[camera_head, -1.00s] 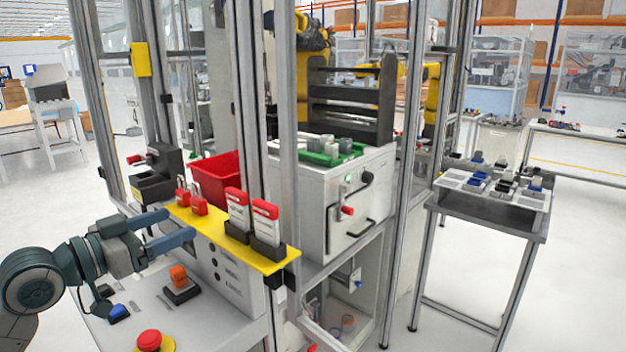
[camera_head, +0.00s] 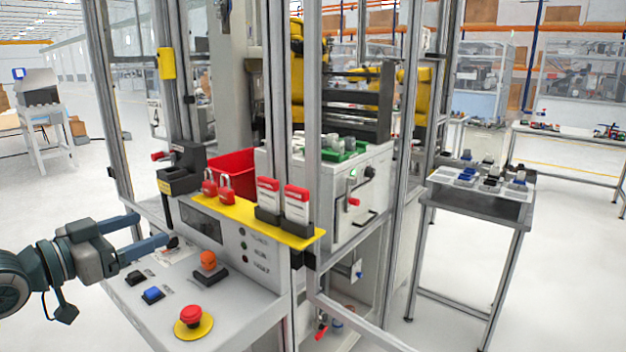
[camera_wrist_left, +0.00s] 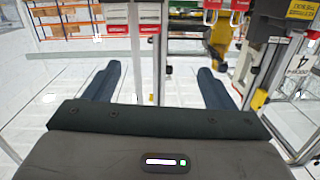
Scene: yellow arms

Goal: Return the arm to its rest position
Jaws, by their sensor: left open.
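My left gripper (camera_head: 150,232) comes in from the left edge in the head view. Its two blue fingers are spread apart with nothing between them. It hangs above the left end of the control panel (camera_head: 262,308). In the left wrist view the open fingers (camera_wrist_left: 160,85) also show, with only floor and background between them. My right gripper is in neither view.
The sloped panel carries a red stop button (camera_head: 191,315), an orange knob (camera_head: 208,260) and a blue switch (camera_head: 152,294). A yellow shelf (camera_head: 245,218) holds red padlocks (camera_head: 217,187) and red-white tags. Metal posts of the frame stand behind.

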